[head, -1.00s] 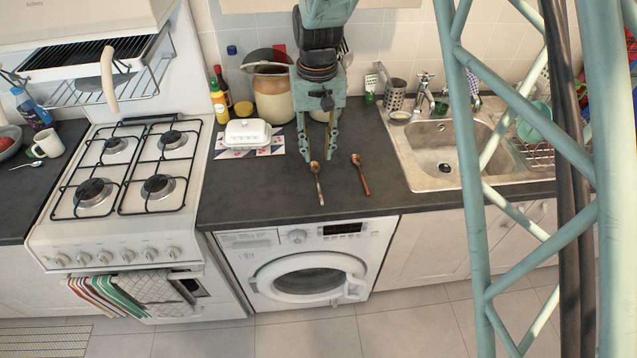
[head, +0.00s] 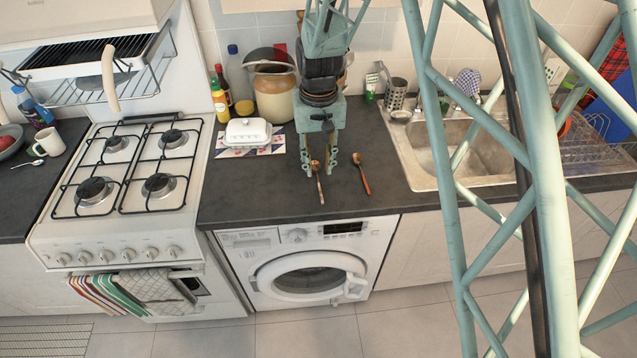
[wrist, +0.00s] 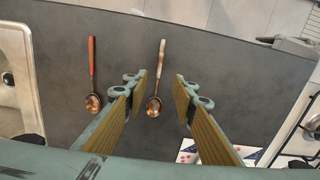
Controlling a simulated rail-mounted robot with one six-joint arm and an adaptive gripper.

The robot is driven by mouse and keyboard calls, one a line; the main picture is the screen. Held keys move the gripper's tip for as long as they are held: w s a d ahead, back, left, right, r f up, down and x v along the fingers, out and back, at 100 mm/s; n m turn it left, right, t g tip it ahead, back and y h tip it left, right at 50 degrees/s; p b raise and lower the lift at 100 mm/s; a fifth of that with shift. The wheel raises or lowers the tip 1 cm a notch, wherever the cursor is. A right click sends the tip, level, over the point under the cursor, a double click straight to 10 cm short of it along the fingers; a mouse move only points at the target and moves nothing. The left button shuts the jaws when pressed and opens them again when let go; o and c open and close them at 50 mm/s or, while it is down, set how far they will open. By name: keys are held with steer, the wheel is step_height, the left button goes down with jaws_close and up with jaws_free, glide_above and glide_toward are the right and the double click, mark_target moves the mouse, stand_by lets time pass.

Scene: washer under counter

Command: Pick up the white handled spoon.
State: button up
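The white handled spoon (head: 320,187) lies on the dark counter above the washer, its bowl toward the wall. In the wrist view the white handled spoon (wrist: 160,63) shows its pale handle and copper-coloured bowl. My gripper (head: 320,168) is open over its bowl end. In the wrist view my gripper (wrist: 159,82) has one finger each side of the spoon, with gaps on both sides. I cannot tell how high the fingertips are above the counter. A second spoon with a red-brown handle (head: 362,175) lies to the right, outside the fingers.
A white butter dish (head: 247,133) on a patterned mat stands left of my gripper, with a large jar (head: 272,95) behind. The sink (head: 425,175) is to the right and the gas hob (head: 130,170) to the left. The counter's front edge is close to the spoon handles.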

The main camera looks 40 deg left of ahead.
mark_target(319, 186)
steer(key=shift+f, duration=1)
steer(key=shift+d+f, duration=0.15)
steer(key=shift+f, duration=2.45)
steer(key=shift+c, duration=0.5)
jaws_close()
